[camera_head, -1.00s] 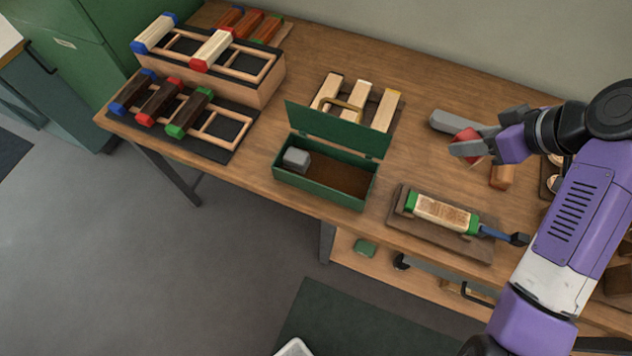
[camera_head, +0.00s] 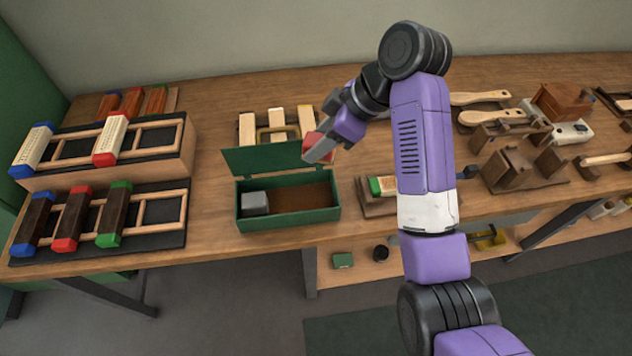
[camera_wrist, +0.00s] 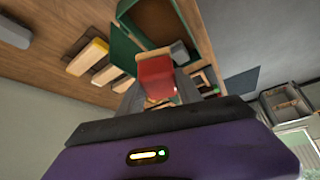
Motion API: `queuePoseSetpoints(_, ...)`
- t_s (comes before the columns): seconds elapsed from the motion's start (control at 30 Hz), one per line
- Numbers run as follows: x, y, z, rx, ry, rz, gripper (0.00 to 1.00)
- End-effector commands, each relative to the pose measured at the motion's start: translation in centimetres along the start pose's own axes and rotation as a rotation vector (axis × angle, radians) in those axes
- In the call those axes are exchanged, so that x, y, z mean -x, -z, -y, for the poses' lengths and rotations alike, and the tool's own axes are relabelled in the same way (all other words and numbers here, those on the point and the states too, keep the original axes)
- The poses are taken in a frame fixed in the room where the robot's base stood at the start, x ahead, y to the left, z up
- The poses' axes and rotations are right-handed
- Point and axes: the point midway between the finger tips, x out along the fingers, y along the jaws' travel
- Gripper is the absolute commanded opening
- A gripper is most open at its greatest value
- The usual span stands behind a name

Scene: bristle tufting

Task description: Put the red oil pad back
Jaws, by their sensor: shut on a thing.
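The red oil pad (camera_wrist: 155,76) is held between the fingers of my gripper (camera_head: 318,146), seen clearly in the wrist view. In the head view the red pad (camera_head: 311,145) is partly covered by the grey finger. My gripper is shut on it, in the air near the right end of the raised lid of the green box. The green box (camera_head: 290,222) stands open on the bench, with its lid (camera_head: 262,158) up at the back. A grey block (camera_head: 254,203) sits in the box's left end. The brown right part of the box looks empty.
Racks with several colour-ended brushes (camera_head: 72,205) stand on the left. Pale wooden blocks (camera_head: 277,122) lie behind the lid. A green-ended brush (camera_head: 383,186) lies on a board right of the box. Wooden tools and fixtures (camera_head: 520,165) fill the right.

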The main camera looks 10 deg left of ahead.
Motion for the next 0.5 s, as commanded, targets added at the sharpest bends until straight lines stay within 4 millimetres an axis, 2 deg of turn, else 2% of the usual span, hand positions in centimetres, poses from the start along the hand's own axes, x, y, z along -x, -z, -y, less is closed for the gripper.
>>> queuePoseSetpoints(0.1, -2.4, -1.6, 0.1, -0.004, 0.003, 0.002, 0.04)
queuePoseSetpoints(0.3, -5.6, -3.6, 0.1, -0.003, 0.001, 0.001, 0.04)
queuePoseSetpoints(0.5, -6.8, -4.3, -0.1, -0.001, -0.001, 0.000, 0.04)
